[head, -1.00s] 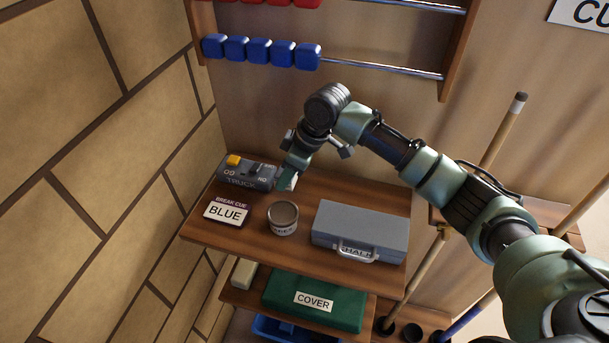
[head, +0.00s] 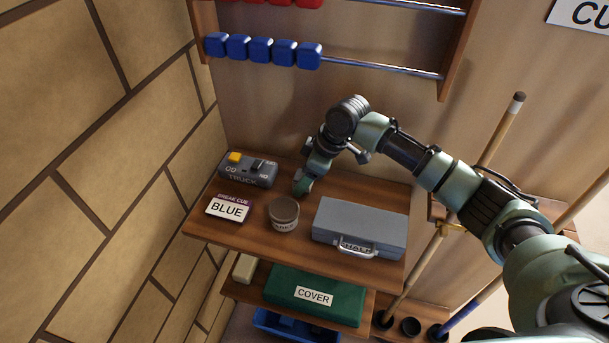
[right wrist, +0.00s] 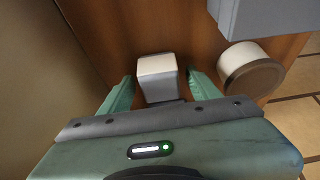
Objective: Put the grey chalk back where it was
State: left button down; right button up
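A pale grey-white block (right wrist: 157,78), which looks like the chalk, stands on the wooden shelf top in the right wrist view. My right gripper (right wrist: 160,88) has one green finger on each side of it, with narrow gaps showing, so it looks open around the block. In the head view my right gripper (head: 302,186) is low over the shelf behind the round tin, and the block is hidden there. A grey case (head: 361,224) labelled CHALK lies shut at the right of the shelf. My left gripper is not in view.
The round tin (head: 284,213) stands close in front of my right gripper. A TRUCK control box (head: 247,170) and a BREAK CUE BLUE sign (head: 229,207) are to the left. A green COVER box (head: 316,297) is on the shelf below. Bare wood (head: 379,189) lies behind the case.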

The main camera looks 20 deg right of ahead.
jog(key=shift+d+r+b, duration=0.2)
jog(key=shift+r+b, duration=0.3)
jog(key=s+d, duration=0.2)
jog(key=d, duration=0.1)
jog(key=s+d+b, duration=0.1)
jog(key=s+d, duration=0.1)
jog(key=d, duration=0.1)
jog(key=s+d+b, duration=0.1)
jog(key=s+d, duration=0.1)
jog(key=d, duration=0.1)
jog(key=shift+s+d+r, duration=0.1)
jog(key=shift+s+d, duration=0.1)
jog(key=shift+s, duration=0.1)
jog(key=shift+s+d+r, duration=0.1)
jog(key=shift+s+d, duration=0.1)
jog(key=shift+d, duration=0.1)
jog(key=shift+a, duration=0.1)
